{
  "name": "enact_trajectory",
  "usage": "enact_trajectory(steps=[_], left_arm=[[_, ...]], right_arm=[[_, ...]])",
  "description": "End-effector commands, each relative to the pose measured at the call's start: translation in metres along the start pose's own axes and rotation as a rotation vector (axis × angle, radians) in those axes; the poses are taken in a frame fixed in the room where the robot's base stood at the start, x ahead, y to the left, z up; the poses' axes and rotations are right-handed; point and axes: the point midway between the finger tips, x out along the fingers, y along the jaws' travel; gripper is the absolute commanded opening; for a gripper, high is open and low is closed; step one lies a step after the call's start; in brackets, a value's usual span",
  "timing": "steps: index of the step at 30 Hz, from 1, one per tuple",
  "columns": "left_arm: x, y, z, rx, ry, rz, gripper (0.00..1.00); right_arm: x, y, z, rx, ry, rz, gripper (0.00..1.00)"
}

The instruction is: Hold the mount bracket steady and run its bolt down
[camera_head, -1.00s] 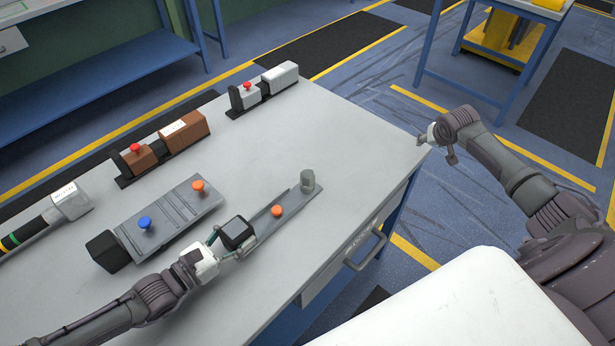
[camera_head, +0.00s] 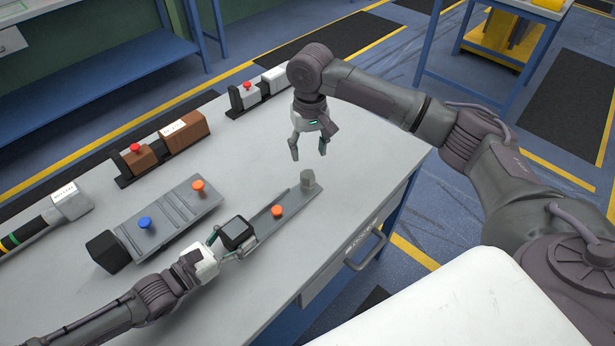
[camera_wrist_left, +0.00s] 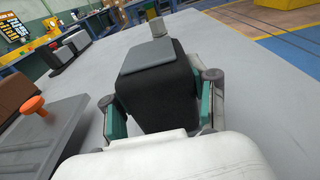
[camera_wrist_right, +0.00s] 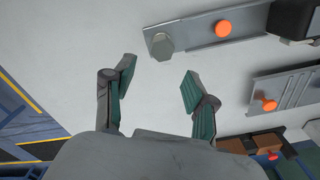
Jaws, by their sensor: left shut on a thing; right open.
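The mount bracket (camera_head: 262,222) is a long grey plate on the table, with a black block (camera_head: 237,232) at its near end and an orange knob (camera_head: 277,210) on it. A grey hex bolt (camera_head: 308,181) stands upright at its far end; it also shows in the right wrist view (camera_wrist_right: 162,45). My left gripper (camera_head: 226,240) is shut on the black block, one finger on each side in the left wrist view (camera_wrist_left: 160,110). My right gripper (camera_head: 308,150) is open and empty, pointing down above the table, a little behind the bolt and apart from it.
A grey plate (camera_head: 175,215) with a blue and an orange knob lies left of the bracket. Brown (camera_head: 183,131) and white (camera_head: 280,78) blocks, each beside a red knob, stand along the back edge. A labelled grey block (camera_head: 70,201) is at left. The table's right side is clear.

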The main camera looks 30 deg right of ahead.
Motion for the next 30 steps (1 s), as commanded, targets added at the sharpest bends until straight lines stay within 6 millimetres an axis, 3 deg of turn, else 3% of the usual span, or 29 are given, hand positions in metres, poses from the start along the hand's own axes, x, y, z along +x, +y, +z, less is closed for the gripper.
enact_trajectory(steps=[1, 5, 21, 30], left_arm=[[-0.003, -0.002, -0.011, -0.004, 0.023, 0.000, 0.05], [-0.003, -0.002, -0.011, -0.004, 0.023, 0.001, 0.05], [-0.003, -0.002, -0.011, -0.004, 0.023, 0.001, 0.05], [-0.003, -0.002, -0.011, -0.004, 0.023, 0.001, 0.05]], right_arm=[[-0.001, -0.002, 0.002, -0.008, -0.006, 0.008, 0.56], [0.004, -0.004, 0.004, -0.012, -0.014, 0.015, 0.56], [0.074, -0.003, 0.004, -0.010, -0.013, 0.012, 0.56], [0.087, -0.003, 0.004, -0.012, -0.010, 0.012, 0.56]])
